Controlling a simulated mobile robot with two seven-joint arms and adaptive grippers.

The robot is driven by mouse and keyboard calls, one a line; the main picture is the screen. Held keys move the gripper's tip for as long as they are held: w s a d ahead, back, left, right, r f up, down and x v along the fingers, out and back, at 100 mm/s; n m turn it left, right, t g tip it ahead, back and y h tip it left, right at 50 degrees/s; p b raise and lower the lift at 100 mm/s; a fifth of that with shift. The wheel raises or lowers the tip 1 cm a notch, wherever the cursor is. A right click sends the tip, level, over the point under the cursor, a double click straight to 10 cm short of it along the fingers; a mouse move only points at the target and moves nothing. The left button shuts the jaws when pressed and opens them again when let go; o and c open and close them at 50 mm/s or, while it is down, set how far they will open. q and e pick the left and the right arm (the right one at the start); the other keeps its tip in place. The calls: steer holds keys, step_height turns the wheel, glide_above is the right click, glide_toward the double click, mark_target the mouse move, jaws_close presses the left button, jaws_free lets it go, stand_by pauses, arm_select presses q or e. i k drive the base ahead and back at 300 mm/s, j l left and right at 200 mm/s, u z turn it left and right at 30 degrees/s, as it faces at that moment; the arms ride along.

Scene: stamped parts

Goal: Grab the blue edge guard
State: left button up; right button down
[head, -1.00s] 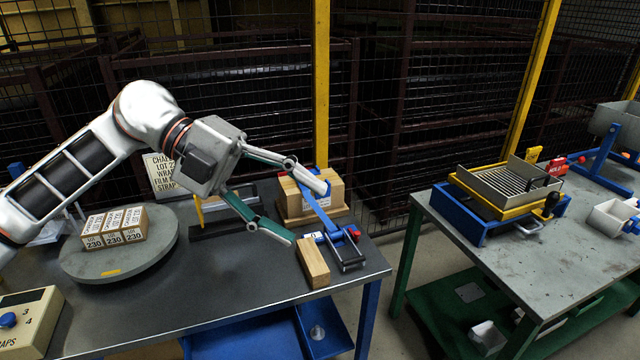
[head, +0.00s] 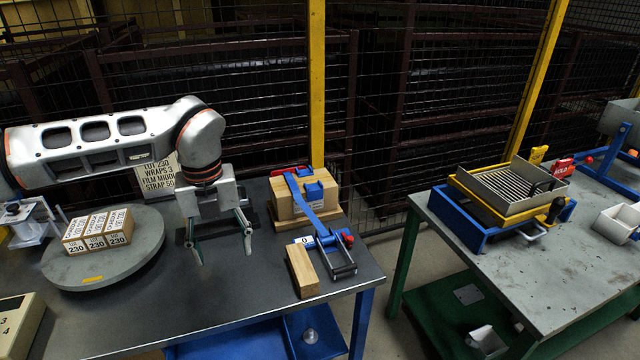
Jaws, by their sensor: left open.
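The blue edge guard (head: 314,190) is a small blue block on the top edge of a tan box (head: 322,207), just right of the blue strap (head: 303,198) that runs over the box. My left gripper (head: 225,257) points down over the table, left of the box and clearly apart from it. Its fingers are spread with nothing between them. My right gripper is not in view.
A red piece (head: 288,171) lies at the box's back left edge. A strap tensioner (head: 333,252) and a wooden block (head: 302,271) lie in front of the box. A round turntable (head: 105,265) holds small labelled cartons (head: 97,232).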

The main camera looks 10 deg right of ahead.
mark_target(315, 191)
steer(key=i+l, duration=1.05)
